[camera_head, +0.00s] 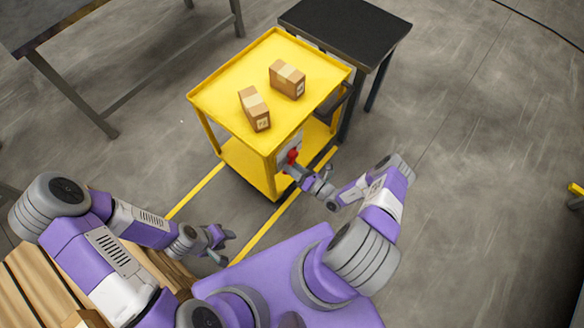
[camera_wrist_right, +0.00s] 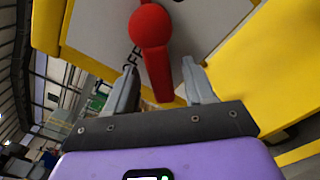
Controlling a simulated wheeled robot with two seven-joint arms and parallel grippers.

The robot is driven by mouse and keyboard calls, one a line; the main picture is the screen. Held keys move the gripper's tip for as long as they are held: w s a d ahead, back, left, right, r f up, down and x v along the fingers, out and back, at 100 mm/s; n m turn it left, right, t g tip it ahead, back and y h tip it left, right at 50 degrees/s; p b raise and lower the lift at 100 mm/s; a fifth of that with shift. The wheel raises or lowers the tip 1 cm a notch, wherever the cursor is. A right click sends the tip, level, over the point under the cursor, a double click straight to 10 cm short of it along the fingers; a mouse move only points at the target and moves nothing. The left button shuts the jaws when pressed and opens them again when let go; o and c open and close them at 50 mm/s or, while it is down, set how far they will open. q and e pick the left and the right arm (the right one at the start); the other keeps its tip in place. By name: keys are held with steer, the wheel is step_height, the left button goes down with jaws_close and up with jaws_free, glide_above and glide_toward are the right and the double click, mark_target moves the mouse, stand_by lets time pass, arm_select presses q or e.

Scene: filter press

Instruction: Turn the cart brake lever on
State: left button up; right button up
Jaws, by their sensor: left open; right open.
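The cart (camera_head: 216,97) is yellow, with its front side facing me. Its brake lever (camera_head: 292,157) is a small red part on that side, against a pale plate. In the right wrist view the red lever (camera_wrist_right: 155,50) has a round knob at the top and a straight arm pointing down. My right gripper (camera_head: 300,172) is open at the lever, and the lever's arm shows between its two fingers (camera_wrist_right: 160,88). I cannot tell whether the fingers touch it. My left gripper (camera_head: 222,243) is open and empty, low and to the left, away from the cart.
Two cardboard boxes (camera_head: 287,79) (camera_head: 254,108) stand on the cart's top. A black-topped table (camera_head: 345,27) stands close behind the cart at the right. Yellow floor lines (camera_head: 197,192) run beside the cart. Wooden slats (camera_head: 40,285) lie at the lower left.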

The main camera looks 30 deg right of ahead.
steer(key=shift+w+a, duration=0.15)
steer(key=shift+w, duration=0.15)
jaws_close()
stand_by(0.4)
